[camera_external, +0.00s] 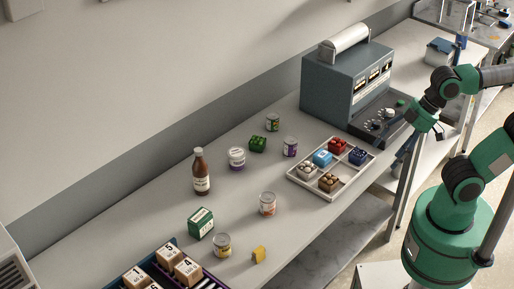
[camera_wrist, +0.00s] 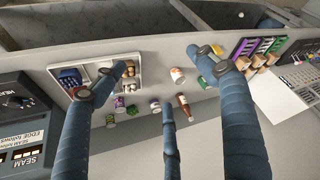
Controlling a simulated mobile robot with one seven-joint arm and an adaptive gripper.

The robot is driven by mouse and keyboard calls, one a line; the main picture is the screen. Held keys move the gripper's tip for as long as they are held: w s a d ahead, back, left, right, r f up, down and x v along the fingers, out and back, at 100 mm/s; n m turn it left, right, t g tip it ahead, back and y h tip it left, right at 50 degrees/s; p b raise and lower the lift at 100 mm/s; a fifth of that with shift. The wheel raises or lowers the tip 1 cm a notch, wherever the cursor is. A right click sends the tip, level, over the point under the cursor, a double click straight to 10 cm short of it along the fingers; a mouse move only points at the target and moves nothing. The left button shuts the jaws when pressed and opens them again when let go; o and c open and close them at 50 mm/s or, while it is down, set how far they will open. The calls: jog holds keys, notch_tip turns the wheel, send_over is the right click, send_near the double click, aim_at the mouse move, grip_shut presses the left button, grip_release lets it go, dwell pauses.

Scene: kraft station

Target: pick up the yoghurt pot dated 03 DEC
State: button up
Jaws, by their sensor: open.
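A white pot with a purple band, which looks like a yoghurt pot (camera_external: 237,157), stands upright on the bench between the brown bottle and the green brick. It also shows small in the wrist view (camera_wrist: 155,104). No date is legible on it. Other small round containers stand nearby: a white and reddish one (camera_external: 267,203), a yellow-topped one (camera_external: 222,245), a purple one (camera_external: 290,147) and a green one (camera_external: 272,121). My gripper (camera_wrist: 163,72) is open and empty, its blue fingers spread.
A brown bottle (camera_external: 201,173) stands just left of the pot, a green brick (camera_external: 257,144) to its right. A green box (camera_external: 200,223) and a yellow piece (camera_external: 258,254) lie nearer the front.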

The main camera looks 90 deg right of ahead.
jog(key=w+d+r+g+p, duration=0.1)
jog(key=w+d+r+p, duration=0.25)
jog(key=w, duration=0.65)
jog(key=w+d+r+n+g+p, duration=0.15)
jog(key=w+d+p, duration=0.3)
jog(key=w, duration=0.45)
jog(key=w+d+r+g+p, duration=0.1)
jog(key=w+d+r+p, duration=0.35)
jog(key=w, duration=0.55)
jog(key=w+d+f+g+p, duration=0.2)
jog(key=w+d+f+p, duration=0.9)
jog(key=w+d+f, duration=0.7)
jog(key=shift+d+f+n, duration=0.15)
jog(key=shift+f+n, duration=0.3)
jog(key=shift+f, duration=0.05)
jog(key=shift+w+f, duration=0.1)
jog(key=shift+f, duration=0.05)
